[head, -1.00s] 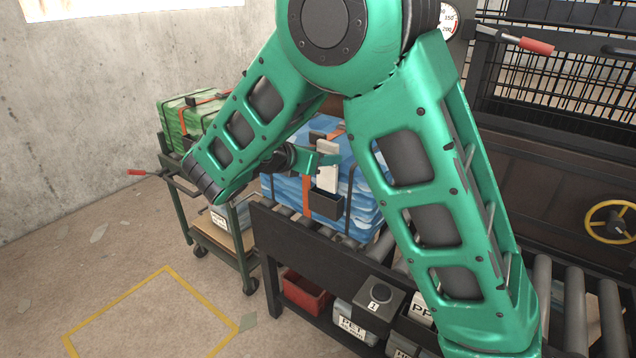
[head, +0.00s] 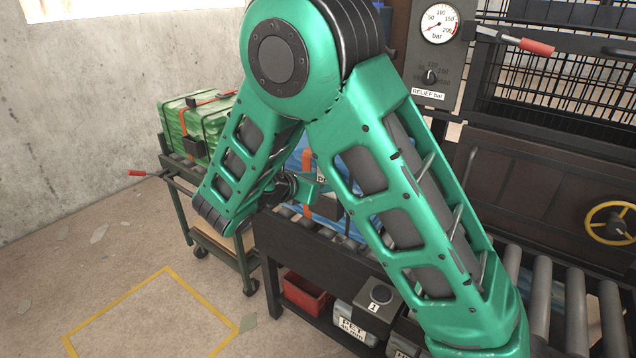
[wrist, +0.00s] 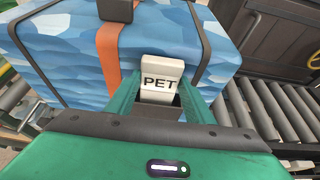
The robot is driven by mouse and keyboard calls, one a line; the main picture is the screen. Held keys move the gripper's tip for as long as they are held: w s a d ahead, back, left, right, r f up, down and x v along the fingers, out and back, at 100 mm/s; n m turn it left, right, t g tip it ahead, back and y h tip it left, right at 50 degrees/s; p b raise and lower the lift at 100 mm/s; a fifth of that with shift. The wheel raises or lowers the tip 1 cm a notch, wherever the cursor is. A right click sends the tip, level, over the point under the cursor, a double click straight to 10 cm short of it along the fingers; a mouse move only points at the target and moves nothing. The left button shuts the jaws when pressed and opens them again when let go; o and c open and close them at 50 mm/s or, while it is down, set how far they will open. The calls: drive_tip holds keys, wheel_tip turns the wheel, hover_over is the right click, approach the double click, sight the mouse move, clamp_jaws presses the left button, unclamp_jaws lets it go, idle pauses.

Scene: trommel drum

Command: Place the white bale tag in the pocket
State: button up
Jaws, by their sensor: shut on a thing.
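The white bale tag (wrist: 161,68), lettered PET, stands between the two green fingers of my gripper (wrist: 160,90) in the wrist view. My gripper is shut on it. The dark pocket (wrist: 165,113) shows just under and around the tag's lower end, on the near face of the blue bale (wrist: 65,55). I cannot tell how far the tag's lower end is inside the pocket. In the head view my gripper (head: 308,188) is at the bale's front, and my arm hides most of the bale, tag and pocket.
The bale has an orange strap (wrist: 108,45) and dark straps, and rests on a roller conveyor (wrist: 270,108). A green bale (head: 195,125) lies on a cart at left. A red bin (head: 306,294) and grey boxes sit under the conveyor.

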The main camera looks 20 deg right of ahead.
drive_tip(key=o, duration=1)
drive_tip(key=v, duration=1.2)
drive_tip(key=shift+s, duration=0.1)
